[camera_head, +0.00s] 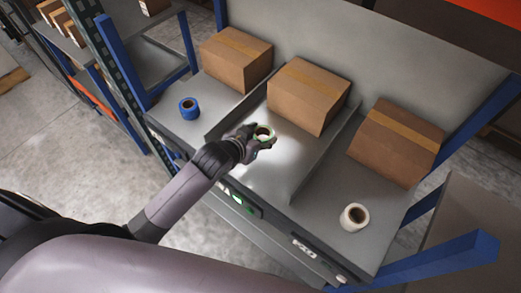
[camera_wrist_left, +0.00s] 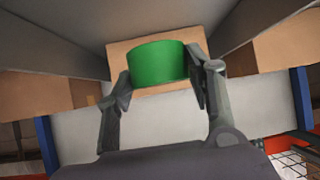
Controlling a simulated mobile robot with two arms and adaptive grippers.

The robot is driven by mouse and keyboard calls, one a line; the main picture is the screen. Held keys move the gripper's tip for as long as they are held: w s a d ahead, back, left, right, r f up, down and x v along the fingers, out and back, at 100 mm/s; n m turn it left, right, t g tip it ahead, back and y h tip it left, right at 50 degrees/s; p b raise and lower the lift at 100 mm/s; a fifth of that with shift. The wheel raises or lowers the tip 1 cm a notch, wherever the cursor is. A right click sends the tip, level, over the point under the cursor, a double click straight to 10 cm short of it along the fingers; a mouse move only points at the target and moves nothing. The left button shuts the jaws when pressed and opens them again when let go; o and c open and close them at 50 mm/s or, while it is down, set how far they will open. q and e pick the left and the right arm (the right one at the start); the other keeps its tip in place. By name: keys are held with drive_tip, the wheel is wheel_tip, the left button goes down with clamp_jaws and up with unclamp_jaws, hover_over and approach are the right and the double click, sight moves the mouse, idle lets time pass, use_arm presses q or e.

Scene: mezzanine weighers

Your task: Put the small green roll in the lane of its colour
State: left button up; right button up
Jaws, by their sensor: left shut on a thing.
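The small green roll (camera_wrist_left: 157,63) is between the two fingertips of my left gripper (camera_wrist_left: 162,82) in the left wrist view, and the fingers are shut on it. In the head view the left gripper (camera_head: 261,139) holds the roll (camera_head: 265,132) over the middle lane (camera_head: 287,163), in front of that lane's box. The roll's green is hard to make out there, and I cannot tell whether it touches the lane's surface. The lane has a raised grey divider on each side. My right gripper is not in view.
A blue roll (camera_head: 189,107) stands in the left lane and a white roll (camera_head: 354,216) in the right lane. Cardboard boxes stand at the back of the left (camera_head: 235,60), middle (camera_head: 306,96) and right (camera_head: 396,142) lanes. Blue posts (camera_head: 108,47) flank the bench.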

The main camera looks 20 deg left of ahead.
sight(261, 158)
use_arm(q)
wheel_tip(261, 158, down, 8)
drive_tip(key=shift+r, duration=0.1)
idle(0.4)
drive_tip(key=o, duration=1.2)
drive_tip(key=shift+f, duration=0.2)
drive_tip(key=shift+c, duration=0.2)
drive_tip(key=shift+r, duration=0.2)
drive_tip(key=v, duration=1.2)
